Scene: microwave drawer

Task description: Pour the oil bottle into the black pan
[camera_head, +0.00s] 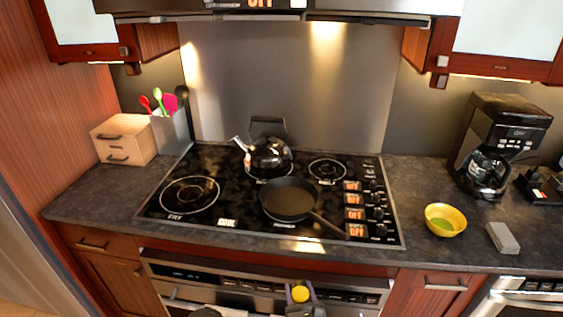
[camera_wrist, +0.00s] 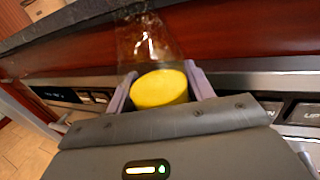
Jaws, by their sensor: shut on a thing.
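The black pan (camera_head: 290,198) sits on the front middle of the stovetop, its handle pointing toward the front right. My gripper (camera_head: 299,292) is in front of the oven below the counter edge, lower than the pan and apart from it. It is shut on the oil bottle, whose yellow cap (camera_head: 300,293) shows between the fingers. In the wrist view, the yellow cap (camera_wrist: 160,88) sits between the two purple-grey fingers of my gripper (camera_wrist: 160,86). The clear bottle body (camera_wrist: 145,40) extends beyond it toward the counter edge. How full the bottle is I cannot tell.
A black kettle (camera_head: 267,155) stands behind the pan. A yellow bowl (camera_head: 445,220) and a grey block (camera_head: 502,238) are on the right counter, with a coffee maker (camera_head: 497,140) behind. A wooden box (camera_head: 124,140) and utensil holder (camera_head: 171,131) stand left. The range hood (camera_head: 270,12) overhangs.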

